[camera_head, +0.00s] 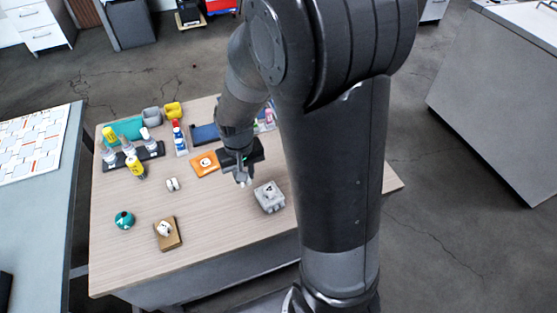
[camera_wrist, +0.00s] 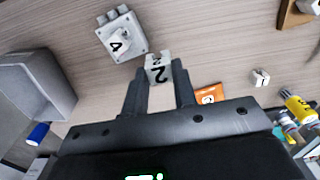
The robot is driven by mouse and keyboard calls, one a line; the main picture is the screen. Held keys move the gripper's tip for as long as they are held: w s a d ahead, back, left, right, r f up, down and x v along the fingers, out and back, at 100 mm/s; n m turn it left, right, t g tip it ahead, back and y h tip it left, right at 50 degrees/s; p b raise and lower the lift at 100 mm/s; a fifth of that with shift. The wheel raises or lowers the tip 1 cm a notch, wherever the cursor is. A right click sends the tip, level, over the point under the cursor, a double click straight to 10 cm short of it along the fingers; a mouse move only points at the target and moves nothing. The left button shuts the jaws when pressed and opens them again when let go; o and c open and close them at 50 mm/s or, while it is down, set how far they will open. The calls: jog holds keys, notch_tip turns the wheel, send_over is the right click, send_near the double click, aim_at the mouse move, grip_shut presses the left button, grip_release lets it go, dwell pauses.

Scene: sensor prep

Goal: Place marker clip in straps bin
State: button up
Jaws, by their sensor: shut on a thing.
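My gripper (camera_wrist: 158,80) is shut on a small white-grey clip marked 2 (camera_wrist: 158,69), taken as the marker clip, and holds it between its fingertips. In the head view my gripper (camera_head: 242,178) is over the table, just left of a grey block marked 4 (camera_head: 269,197); that block also shows in the wrist view (camera_wrist: 122,38), left of the held clip. A grey open bin (camera_wrist: 60,82) stands at the left in the wrist view; my arm seems to hide it in the head view. No straps label is readable, so I cannot tell which bin is the straps bin.
Teal (camera_head: 128,127), grey (camera_head: 151,117) and yellow (camera_head: 173,109) bins stand at the table's back left, behind a black rack of bottles (camera_head: 146,154). An orange card (camera_head: 205,163), a small white clip (camera_head: 172,184) and a teal roll (camera_head: 124,219) lie on the table.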

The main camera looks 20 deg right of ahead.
jog(key=s+d, duration=0.3)
jog(key=d, duration=1.5)
jog(key=s+d, duration=0.3)
jog(key=d, duration=1.5)
jog(key=shift+m, duration=0.3)
jog(key=w+a+f, duration=0.1)
jog(key=w+f, duration=0.1)
jog(key=w, duration=0.1)
jog(key=w+a+f, duration=0.2)
jog(key=w, duration=0.1)
jog(key=w+a+f, duration=0.2)
jog(key=w, duration=0.2)
jog(key=shift+a, duration=0.2)
jog(key=shift+f, duration=2.05)
jog(key=shift+f, duration=0.2)
jog(key=o, duration=1)
jog(key=shift+c, duration=0.2)
